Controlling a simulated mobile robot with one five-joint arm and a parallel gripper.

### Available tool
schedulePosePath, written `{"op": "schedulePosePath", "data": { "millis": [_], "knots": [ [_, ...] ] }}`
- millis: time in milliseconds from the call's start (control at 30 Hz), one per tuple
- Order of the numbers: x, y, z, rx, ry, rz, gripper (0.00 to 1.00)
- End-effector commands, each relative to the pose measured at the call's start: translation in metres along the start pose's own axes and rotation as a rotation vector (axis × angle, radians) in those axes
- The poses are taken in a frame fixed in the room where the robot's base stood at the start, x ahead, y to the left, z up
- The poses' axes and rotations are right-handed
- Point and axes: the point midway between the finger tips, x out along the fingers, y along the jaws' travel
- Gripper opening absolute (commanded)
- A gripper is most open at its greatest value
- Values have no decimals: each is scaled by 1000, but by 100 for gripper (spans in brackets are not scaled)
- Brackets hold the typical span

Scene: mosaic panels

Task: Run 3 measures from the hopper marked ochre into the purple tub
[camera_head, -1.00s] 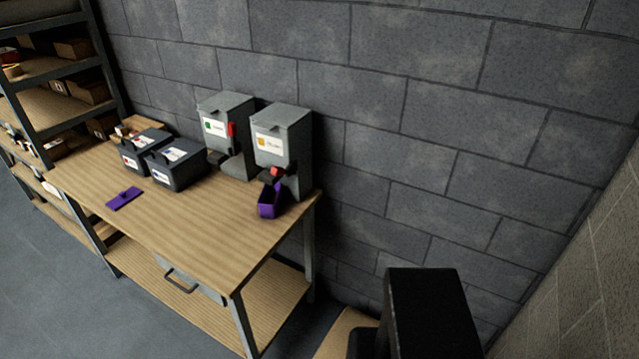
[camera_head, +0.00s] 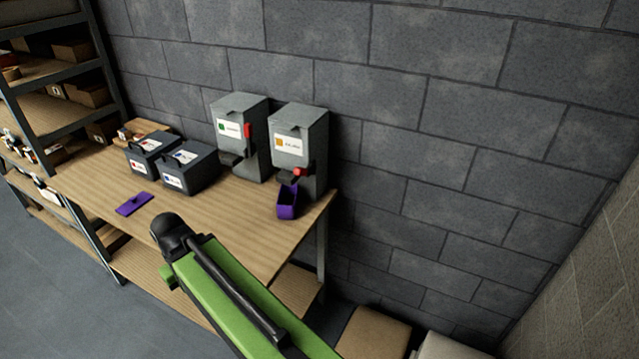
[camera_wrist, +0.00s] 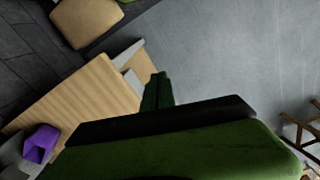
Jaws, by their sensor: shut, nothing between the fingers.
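The right grey hopper with the ochre label (camera_head: 300,130) stands at the back right of the bench. A red-tipped lever (camera_head: 298,172) shows low on its front. The open purple tub (camera_head: 287,203) stands on the bench under its spout; it also shows in the wrist view (camera_wrist: 40,144). I cannot tell what is inside it. My gripper (camera_wrist: 160,78) is shut and empty in the wrist view, apart from the tub and hopper. In the head view my green arm reaches over the bench front; the fingertips are not clear there.
A second hopper with a green label (camera_head: 237,128) stands left of the ochre one. Two dark bins (camera_head: 190,168) and a flat purple piece (camera_head: 135,204) are on the bench (camera_head: 225,215). A shelf rack (camera_head: 55,110) stands at left. The bench's middle front has free room.

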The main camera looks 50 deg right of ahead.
Motion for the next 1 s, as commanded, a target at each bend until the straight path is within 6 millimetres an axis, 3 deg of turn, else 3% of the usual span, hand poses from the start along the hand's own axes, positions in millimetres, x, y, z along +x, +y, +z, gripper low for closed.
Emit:
{"op": "schedulePosePath", "data": {
  "millis": [167, 267, 367, 467, 567, 667, 800, 867, 900, 1000],
  "knots": [
    [1, 2, -1, 9, 1, -3, 0],
    [17, 9, -4, 127, 11, -66, 0],
    [45, 29, -13, 442, 25, -238, 0],
    [67, 68, -29, 908, 19, -513, 0],
    [69, 123, -44, 1383, -39, -845, 0],
    [56, 196, -48, 1795, -159, -1225, 0],
    [25, 311, -20, 2151, -445, -1799, 0],
    [11, 353, 0, 2202, -590, -2017, 0],
    [2, 377, 15, -2193, 675, 2128, 0],
    [-15, 419, 45, -1926, 769, 2096, 0]
  ]
}}
